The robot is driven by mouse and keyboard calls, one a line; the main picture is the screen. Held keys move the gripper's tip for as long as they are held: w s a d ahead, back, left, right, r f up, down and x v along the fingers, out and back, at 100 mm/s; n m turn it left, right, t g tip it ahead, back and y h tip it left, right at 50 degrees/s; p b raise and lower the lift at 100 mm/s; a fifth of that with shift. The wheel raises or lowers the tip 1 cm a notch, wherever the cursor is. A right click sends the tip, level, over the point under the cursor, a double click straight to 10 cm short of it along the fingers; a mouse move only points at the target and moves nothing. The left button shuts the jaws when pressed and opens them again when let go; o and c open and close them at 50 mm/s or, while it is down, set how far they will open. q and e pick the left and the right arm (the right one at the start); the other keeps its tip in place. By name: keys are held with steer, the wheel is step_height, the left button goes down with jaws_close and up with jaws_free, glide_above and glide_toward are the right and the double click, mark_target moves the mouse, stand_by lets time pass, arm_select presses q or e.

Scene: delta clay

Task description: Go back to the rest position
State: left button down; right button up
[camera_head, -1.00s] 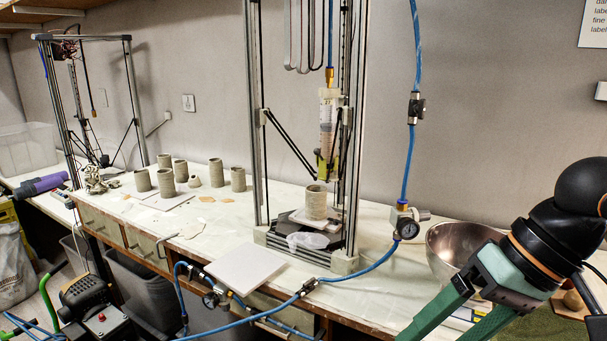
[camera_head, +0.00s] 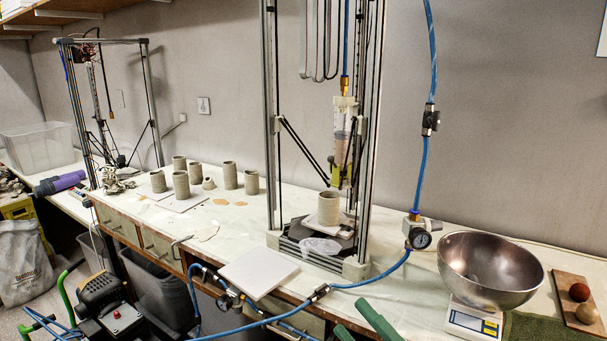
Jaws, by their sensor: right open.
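My right gripper (camera_head: 354,317) shows only as two green finger ends at the bottom edge of the head view. The fingers are apart with nothing between them, so it is open and empty. They appear in front of the table's front edge, below the white square tile (camera_head: 258,272) and the blue air hose. The rest of my right arm is out of the picture. My left gripper is not in view.
A clay printer frame (camera_head: 272,130) stands mid-table with a clay cylinder (camera_head: 328,208) on its plate. A metal bowl (camera_head: 490,270) sits on a scale (camera_head: 472,320) at right, beside a board with two balls. Several clay cylinders stand at left. A compressor (camera_head: 105,300) is lower left.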

steer(key=s+d+f+m+h, duration=0.1)
steer(key=d+f+m+h, duration=0.3)
steer(key=f+m+h, duration=0.6)
steer(key=s+d+f+m+g+h, duration=0.1)
steer(key=s+f+m+g, duration=0.3)
steer(key=f, duration=0.8)
steer(key=s+d+f+m+g+h, duration=0.1)
steer(key=s+d+f+m+g, duration=0.2)
steer(key=s+f+m, duration=0.6)
steer(key=s+f+g+p, duration=0.1)
steer(key=s+f, duration=0.2)
steer(key=shift+s+d, duration=0.15)
steer(key=shift+s, duration=0.2)
